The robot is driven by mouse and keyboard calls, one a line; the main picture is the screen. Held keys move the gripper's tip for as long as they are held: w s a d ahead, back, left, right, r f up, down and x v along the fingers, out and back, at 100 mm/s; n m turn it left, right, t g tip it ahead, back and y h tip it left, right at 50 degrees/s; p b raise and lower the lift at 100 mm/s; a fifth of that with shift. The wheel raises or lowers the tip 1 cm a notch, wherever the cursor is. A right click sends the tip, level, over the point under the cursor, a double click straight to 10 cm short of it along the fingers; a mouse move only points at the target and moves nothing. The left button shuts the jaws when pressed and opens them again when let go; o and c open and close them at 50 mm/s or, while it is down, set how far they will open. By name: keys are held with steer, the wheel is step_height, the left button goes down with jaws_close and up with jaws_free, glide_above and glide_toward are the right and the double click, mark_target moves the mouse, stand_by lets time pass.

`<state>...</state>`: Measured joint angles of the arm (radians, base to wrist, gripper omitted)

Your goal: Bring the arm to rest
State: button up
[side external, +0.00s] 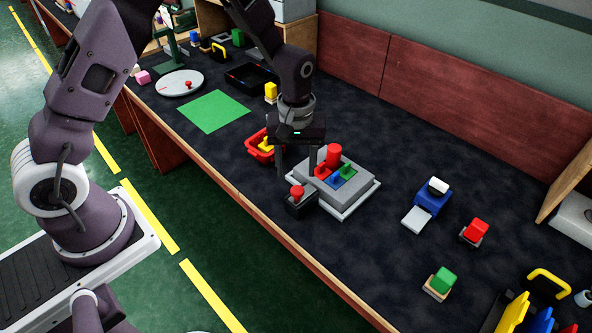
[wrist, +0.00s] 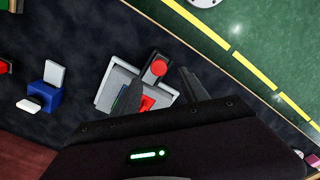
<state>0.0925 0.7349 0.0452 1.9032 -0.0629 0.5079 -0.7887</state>
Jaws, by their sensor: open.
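My gripper (side external: 298,172) is open, with its two fingers pointing down and nothing seen between them. It hangs over the near left part of a grey block on a pale plate (side external: 352,202), close to a black box with a red knob (side external: 299,200). The block carries red, blue and green pieces, and a red cylinder (side external: 333,155) stands at its back. In the wrist view both fingers of my gripper (wrist: 160,88) are spread apart, with the red knob (wrist: 158,68) and part of the grey block (wrist: 118,82) beyond them. Whether a fingertip touches anything is unclear.
A red bin (side external: 258,147) with yellow pieces stands just left of my gripper. A blue device (side external: 431,198), a red block (side external: 476,231) and a green block (side external: 443,281) sit to the right. A green mat (side external: 213,111) lies further left. Dark tabletop between them is clear.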

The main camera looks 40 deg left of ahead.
step_height(320, 180, up, 12)
steer(key=s+m+t, duration=0.2)
steer(key=s, duration=0.1)
steer(key=s+a+r+m+t, duration=0.1)
steer(key=s+r+m, duration=0.2)
steer(key=s+r, duration=0.3)
steer(key=s+a+r+m+t, duration=0.1)
steer(key=s+r+m, duration=0.3)
steer(key=s, duration=1.1)
step_height(320, 180, up, 2)
steer(key=shift+a+r+t, duration=0.2)
steer(key=shift+t, duration=0.6)
steer(key=shift+w, duration=0.1)
